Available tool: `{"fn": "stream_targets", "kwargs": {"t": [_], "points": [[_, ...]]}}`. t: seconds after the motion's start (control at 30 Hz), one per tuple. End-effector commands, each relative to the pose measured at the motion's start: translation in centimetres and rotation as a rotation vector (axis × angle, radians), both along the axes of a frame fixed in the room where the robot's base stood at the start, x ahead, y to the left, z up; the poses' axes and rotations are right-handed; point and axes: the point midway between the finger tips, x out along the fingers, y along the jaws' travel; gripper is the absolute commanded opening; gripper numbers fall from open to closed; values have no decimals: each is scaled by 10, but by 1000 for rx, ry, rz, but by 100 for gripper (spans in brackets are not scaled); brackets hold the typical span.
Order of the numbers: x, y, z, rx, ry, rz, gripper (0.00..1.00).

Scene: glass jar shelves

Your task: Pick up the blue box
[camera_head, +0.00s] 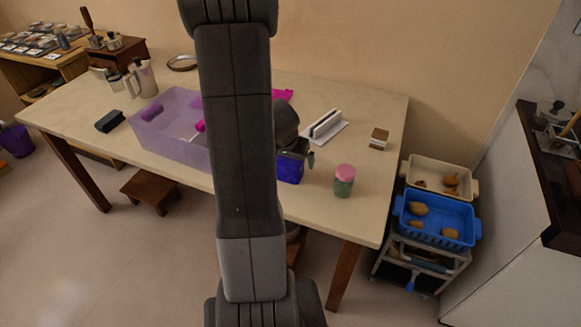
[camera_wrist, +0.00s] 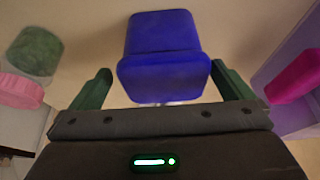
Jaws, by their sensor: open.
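The blue box (camera_head: 290,168) stands on the table, partly hidden behind my arm and gripper in the head view. In the wrist view the blue box (camera_wrist: 162,58) is upside down in the picture and sits between my two dark green fingers. My gripper (camera_wrist: 165,85) is open, with a finger on each side of the box. A gap shows between the left finger and the box; the right finger is very near its side, and I cannot tell if it touches. In the head view my gripper (camera_head: 298,153) is just above and beside the box.
A green jar with a pink lid (camera_head: 344,180) stands to the right of the box. A purple translucent bin (camera_head: 178,143) with pink things is to the left. A white holder (camera_head: 325,128) is behind. The table's front edge (camera_head: 330,228) is close.

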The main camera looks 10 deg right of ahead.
Motion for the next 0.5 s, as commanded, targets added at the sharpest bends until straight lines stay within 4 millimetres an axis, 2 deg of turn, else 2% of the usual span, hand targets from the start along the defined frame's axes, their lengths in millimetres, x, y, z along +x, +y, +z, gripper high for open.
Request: {"fn": "stream_targets", "kwargs": {"t": [0.03,0.2,0.5], "points": [[2,0,-11,0,3,1,100],[10,-2,-33,0,2,0,100],[14,-4,-38,1,0,0,100]]}}
